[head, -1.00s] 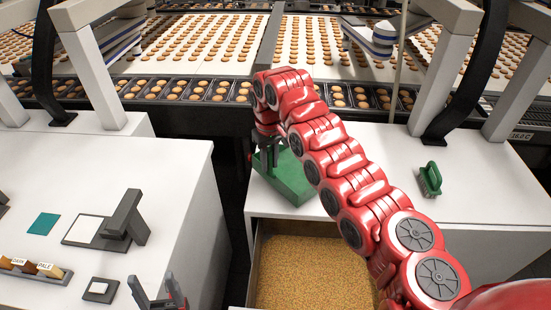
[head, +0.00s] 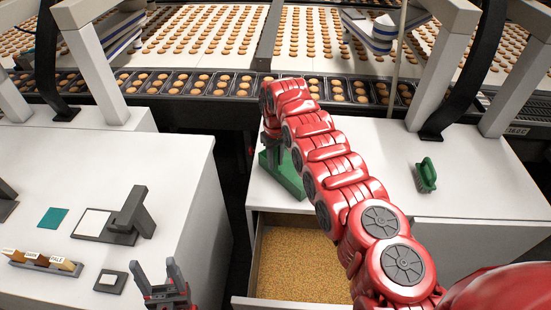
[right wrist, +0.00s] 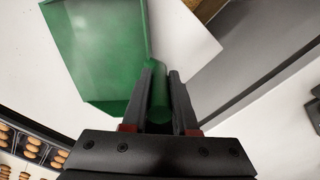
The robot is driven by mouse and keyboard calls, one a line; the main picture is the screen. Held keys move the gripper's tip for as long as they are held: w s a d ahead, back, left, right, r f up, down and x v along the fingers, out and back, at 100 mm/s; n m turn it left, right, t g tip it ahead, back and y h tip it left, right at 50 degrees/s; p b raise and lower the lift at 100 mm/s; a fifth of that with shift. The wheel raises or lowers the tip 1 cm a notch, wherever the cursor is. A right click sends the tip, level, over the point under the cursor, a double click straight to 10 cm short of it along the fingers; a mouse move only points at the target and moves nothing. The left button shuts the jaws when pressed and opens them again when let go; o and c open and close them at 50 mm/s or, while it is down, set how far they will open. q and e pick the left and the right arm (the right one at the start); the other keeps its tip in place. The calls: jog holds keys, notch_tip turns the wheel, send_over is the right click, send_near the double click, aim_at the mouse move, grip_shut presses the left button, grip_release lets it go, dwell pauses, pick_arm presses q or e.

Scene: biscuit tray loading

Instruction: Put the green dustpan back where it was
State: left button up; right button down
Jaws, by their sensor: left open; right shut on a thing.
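The green dustpan (head: 289,176) is at the left edge of the right-hand white counter, partly hidden behind my right arm in the head view. My right gripper (head: 272,138) is shut on its handle. In the right wrist view the dustpan's pan (right wrist: 100,50) spreads out ahead of my right gripper (right wrist: 158,92), with the green handle between the fingers. I cannot tell whether the pan touches the counter. My left gripper (head: 160,278) is open and empty at the bottom of the head view, by the left counter.
An open drawer (head: 252,262) filled with crumbs or grain stands out below the right counter (head: 380,150). A green brush (head: 426,175) lies on that counter to the right. A dark gap separates the two counters. The conveyor with biscuit trays (head: 180,83) runs behind.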

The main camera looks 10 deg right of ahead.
jog(key=shift+f, duration=0.15)
jog(key=c, duration=0.7)
grip_release()
